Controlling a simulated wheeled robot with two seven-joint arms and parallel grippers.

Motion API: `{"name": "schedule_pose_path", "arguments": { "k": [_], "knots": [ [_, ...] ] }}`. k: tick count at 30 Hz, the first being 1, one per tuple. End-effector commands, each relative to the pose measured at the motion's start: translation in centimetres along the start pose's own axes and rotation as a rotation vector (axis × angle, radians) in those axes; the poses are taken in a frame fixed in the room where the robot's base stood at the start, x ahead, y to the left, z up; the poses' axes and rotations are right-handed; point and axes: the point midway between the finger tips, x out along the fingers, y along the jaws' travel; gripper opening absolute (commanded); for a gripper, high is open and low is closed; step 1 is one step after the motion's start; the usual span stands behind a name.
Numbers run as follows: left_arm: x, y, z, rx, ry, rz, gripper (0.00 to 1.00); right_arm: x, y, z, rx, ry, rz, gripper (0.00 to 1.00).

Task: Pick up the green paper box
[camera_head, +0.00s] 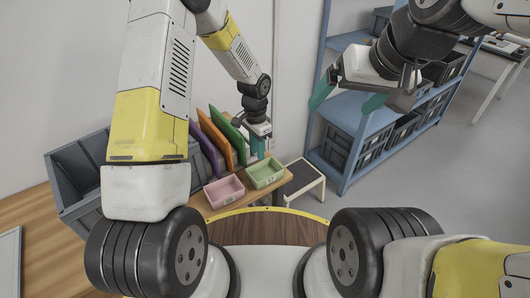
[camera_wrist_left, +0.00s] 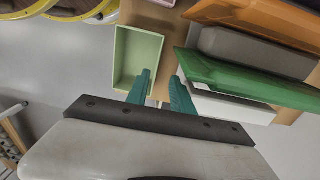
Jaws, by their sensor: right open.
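The light green paper box (camera_head: 265,172), an open shallow tray, sits on a small wooden stand beside a pink box. It also shows in the left wrist view (camera_wrist_left: 136,62). My left gripper (camera_head: 259,150) is just behind the green box in the head view. In the left wrist view its teal fingers (camera_wrist_left: 161,74) are apart, and one side wall of the box lies between the fingertips in the picture; I cannot tell whether they touch it. My right gripper (camera_head: 347,96) is open and empty, high at the right, in front of the blue shelf.
The pink box (camera_head: 224,191) stands left of the green one. Green (camera_head: 229,135), orange (camera_head: 215,138) and purple (camera_head: 205,150) upright panels stand close behind. A blue shelf (camera_head: 341,150) with dark crates and a small step stool (camera_head: 303,178) are to the right.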

Motion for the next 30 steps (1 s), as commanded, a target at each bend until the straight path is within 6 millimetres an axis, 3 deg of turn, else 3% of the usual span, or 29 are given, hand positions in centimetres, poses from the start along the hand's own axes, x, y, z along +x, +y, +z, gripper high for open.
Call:
{"name": "schedule_pose_path", "arguments": {
  "k": [13, 22, 23, 27, 30],
  "knots": [
    [5.9, 0.7, -0.3, 0.001, -0.002, 0.001, 0.28, 0.0, 0.0, 0.0, 0.000, 0.000, 0.000, 0.92],
    [6.5, 0.6, -0.4, 0.001, 0.001, -0.001, 0.28, 0.0, 0.0, 0.0, 0.000, 0.000, 0.000, 0.92],
    [6.5, 0.6, -0.4, 0.001, 0.001, -0.001, 0.26, 0.0, 0.0, 0.0, 0.000, 0.000, 0.000, 0.92],
    [6.5, 0.6, -0.4, 0.001, 0.001, -0.001, 0.00, 0.0, 0.0, 0.0, 0.000, 0.000, 0.000, 0.92],
    [6.5, 0.6, -0.4, 0.001, 0.001, -0.001, 0.00, 0.0, 0.0, 0.0, 0.000, 0.000, 0.000, 0.92]
  ]
}}
